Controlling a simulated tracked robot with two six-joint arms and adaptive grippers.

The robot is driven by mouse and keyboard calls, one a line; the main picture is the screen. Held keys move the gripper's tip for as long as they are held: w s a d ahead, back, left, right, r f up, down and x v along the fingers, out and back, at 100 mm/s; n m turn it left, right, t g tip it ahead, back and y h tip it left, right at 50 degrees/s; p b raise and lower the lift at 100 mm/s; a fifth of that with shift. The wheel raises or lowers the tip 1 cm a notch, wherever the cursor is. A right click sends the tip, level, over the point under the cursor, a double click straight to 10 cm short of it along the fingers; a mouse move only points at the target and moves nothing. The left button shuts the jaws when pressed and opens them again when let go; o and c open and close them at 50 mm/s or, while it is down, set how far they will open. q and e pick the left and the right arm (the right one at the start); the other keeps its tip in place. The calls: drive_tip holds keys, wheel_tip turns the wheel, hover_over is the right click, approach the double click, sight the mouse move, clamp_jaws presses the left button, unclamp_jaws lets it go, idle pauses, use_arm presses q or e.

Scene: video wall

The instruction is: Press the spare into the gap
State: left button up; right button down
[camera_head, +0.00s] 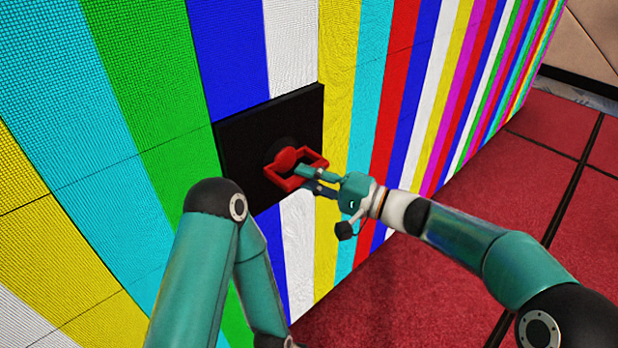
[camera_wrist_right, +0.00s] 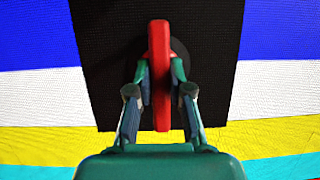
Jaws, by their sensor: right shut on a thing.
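A dark, unlit square tile (camera_head: 245,150), which I take for the spare, lies at the gap's place in the lit video wall. It also shows in the wrist view (camera_wrist_right: 110,60). A red handle (camera_head: 286,158) stands out from its face on a dark round disc. My right gripper (camera_head: 310,179) is shut on this handle, one finger on each side in the wrist view, where the red bar (camera_wrist_right: 160,75) runs upright. The tile covers any opening behind it. Whether it sits flush or stands slightly proud, I cannot tell. My left gripper is out of view.
The wall (camera_head: 105,140) shows bright colour stripes and runs back to the right. Its lit tiles surround the dark one. My left arm stands close to the wall, at the dark tile's lower left. The red floor (camera_head: 440,260) is clear on the right.

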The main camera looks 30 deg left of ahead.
drive_tip(key=shift+a+r+b, duration=0.1)
drive_tip(key=shift+r+b, duration=0.05)
drive_tip(key=shift+b, duration=0.3)
idle(1.0)
drive_tip(key=shift+w+a, duration=0.35)
drive_tip(key=shift+a, duration=0.5)
idle(2.0)
drive_tip(key=shift+r+b, duration=0.1)
drive_tip(key=shift+b, duration=0.3)
idle(1.3)
drive_tip(key=shift+s+d+b, duration=0.2)
drive_tip(key=shift+d+b, duration=0.3)
drive_tip(key=shift+s+d+b, duration=0.2)
drive_tip(key=shift+d+b, duration=0.25)
drive_tip(key=shift+d+f, duration=0.1)
drive_tip(key=shift+f, duration=0.1)
